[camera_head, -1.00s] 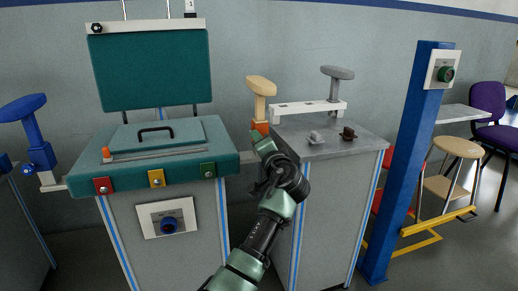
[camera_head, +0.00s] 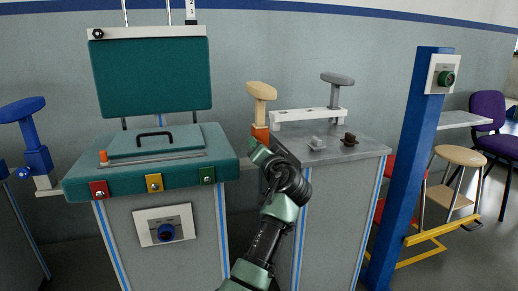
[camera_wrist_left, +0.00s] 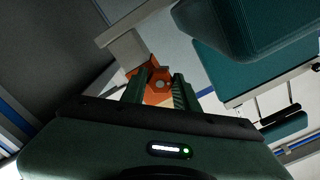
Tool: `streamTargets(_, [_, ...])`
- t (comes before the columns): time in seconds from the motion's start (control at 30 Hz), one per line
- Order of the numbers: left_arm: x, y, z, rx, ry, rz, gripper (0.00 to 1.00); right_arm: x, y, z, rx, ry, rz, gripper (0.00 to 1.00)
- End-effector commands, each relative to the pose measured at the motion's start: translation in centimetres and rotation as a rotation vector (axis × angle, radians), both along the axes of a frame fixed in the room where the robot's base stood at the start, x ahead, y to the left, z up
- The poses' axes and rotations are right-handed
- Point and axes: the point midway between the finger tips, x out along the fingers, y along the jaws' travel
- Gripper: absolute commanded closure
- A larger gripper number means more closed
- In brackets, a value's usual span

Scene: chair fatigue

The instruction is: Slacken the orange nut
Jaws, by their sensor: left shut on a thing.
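The orange nut (camera_wrist_left: 160,86) shows in the left wrist view, with a grey bolt end at its centre, against an orange block (camera_wrist_left: 139,77). My left gripper (camera_wrist_left: 159,90) is shut on the nut, with one finger on each side. In the head view the orange block (camera_head: 260,133) sits below a tan T-shaped pad (camera_head: 262,91). My left gripper (camera_head: 259,147) is just below that block in this view, and the nut is hidden behind it. My right gripper is not in view.
A teal-topped cabinet (camera_head: 75,186) stands to the left and a grey-topped cabinet (camera_head: 340,152) to the right of my left arm. A blue post (camera_head: 400,150) rises farther right. Stools and a purple chair (camera_head: 487,105) stand beyond it.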

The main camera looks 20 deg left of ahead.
Motion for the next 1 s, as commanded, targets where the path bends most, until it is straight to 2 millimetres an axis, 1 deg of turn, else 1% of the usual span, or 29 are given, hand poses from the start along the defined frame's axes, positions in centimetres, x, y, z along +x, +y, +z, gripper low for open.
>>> streamTargets(0.03, [0.0, -0.1, -0.3, -0.005, 0.005, -0.001, 1.00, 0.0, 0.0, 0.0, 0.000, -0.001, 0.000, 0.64])
streamTargets(0.2, [0.0, -0.1, -0.3, -0.005, 0.005, -0.001, 1.00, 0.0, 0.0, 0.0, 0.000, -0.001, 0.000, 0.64])
streamTargets(0.23, [0.0, -0.1, -0.3, -0.005, 0.005, -0.001, 0.62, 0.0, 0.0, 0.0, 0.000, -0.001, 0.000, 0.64])
streamTargets(0.27, [0.0, -0.1, -0.3, -0.005, 0.005, -0.001, 0.53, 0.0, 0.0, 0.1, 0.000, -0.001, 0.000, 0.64])
streamTargets(0.3, [0.0, -0.1, -0.3, -0.004, 0.005, 0.000, 0.48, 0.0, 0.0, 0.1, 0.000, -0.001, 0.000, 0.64])
streamTargets(0.57, [0.0, 0.0, -0.1, -0.002, 0.002, 0.000, 0.48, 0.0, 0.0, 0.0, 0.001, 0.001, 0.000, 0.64])
streamTargets(0.67, [-0.3, -0.3, 0.0, -0.001, 0.002, -0.001, 0.48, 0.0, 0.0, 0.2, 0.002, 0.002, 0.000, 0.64])
streamTargets(0.77, [-1.3, -1.0, 0.0, -0.004, 0.002, -0.002, 0.48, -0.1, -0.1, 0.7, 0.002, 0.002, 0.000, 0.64])
streamTargets(1.0, [-4.8, -3.3, 0.0, -0.005, 0.003, -0.002, 0.48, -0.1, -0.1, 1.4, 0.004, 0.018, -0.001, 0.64])
